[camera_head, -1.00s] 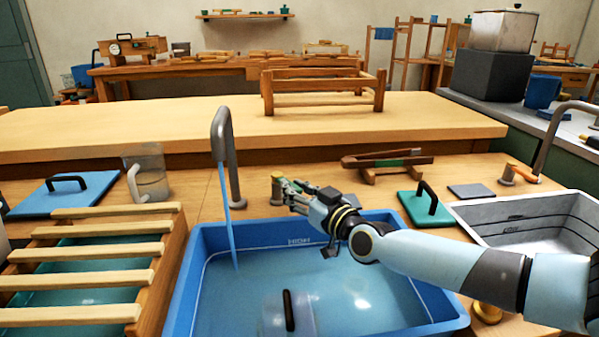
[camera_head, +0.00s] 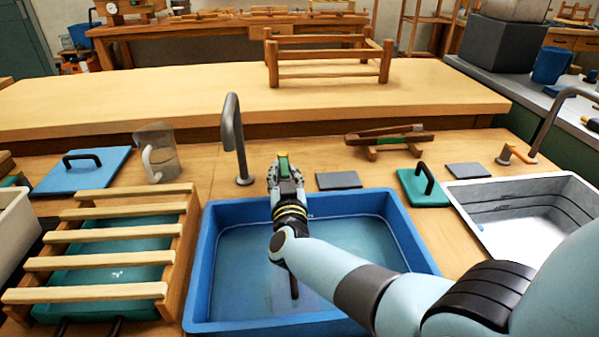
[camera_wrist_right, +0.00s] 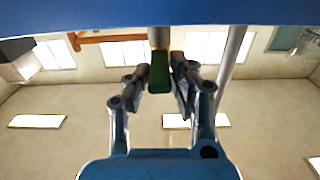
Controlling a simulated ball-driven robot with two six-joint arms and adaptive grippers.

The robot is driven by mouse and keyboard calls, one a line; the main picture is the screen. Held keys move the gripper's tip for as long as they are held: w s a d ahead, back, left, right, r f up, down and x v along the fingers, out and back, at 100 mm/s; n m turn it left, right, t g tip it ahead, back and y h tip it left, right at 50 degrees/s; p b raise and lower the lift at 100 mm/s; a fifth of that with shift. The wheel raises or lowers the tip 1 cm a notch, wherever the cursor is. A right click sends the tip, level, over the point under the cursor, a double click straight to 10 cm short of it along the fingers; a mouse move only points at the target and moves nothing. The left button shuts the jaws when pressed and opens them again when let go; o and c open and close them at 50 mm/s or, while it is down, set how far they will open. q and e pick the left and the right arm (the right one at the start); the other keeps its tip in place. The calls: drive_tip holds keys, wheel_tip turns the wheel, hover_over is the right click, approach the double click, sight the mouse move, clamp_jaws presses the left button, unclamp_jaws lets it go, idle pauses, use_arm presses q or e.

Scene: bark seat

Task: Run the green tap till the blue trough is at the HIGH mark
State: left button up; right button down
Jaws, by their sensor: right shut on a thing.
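The blue trough (camera_head: 205,290) stands in the middle of the head view with water (camera_head: 245,265) in it. A pale line runs along its inner wall close to the water surface; my arm covers most of the HIGH lettering, so the exact level is hard to tell. The grey spout (camera_head: 232,125) rises behind the trough, and no stream shows below it. My right gripper (camera_head: 284,172) is shut on the green tap handle (camera_head: 283,160), behind the trough's back rim. In the right wrist view the green handle (camera_wrist_right: 159,75) sits between the fingers. My left gripper is not in view.
A slatted wooden rack (camera_head: 120,252) stands left of the trough, with a clear jug (camera_head: 160,160) behind it. A white basin (camera_head: 530,190) and teal lid (camera_head: 410,190) are to the right.

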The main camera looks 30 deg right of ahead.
idle(0.4)
drive_tip(key=c, duration=1.2)
unclamp_jaws()
drive_tip(key=shift+o, duration=0.2)
drive_tip(key=v, duration=0.7)
drive_tip(key=shift+s+a, duration=0.2)
drive_tip(key=shift+f, duration=0.1)
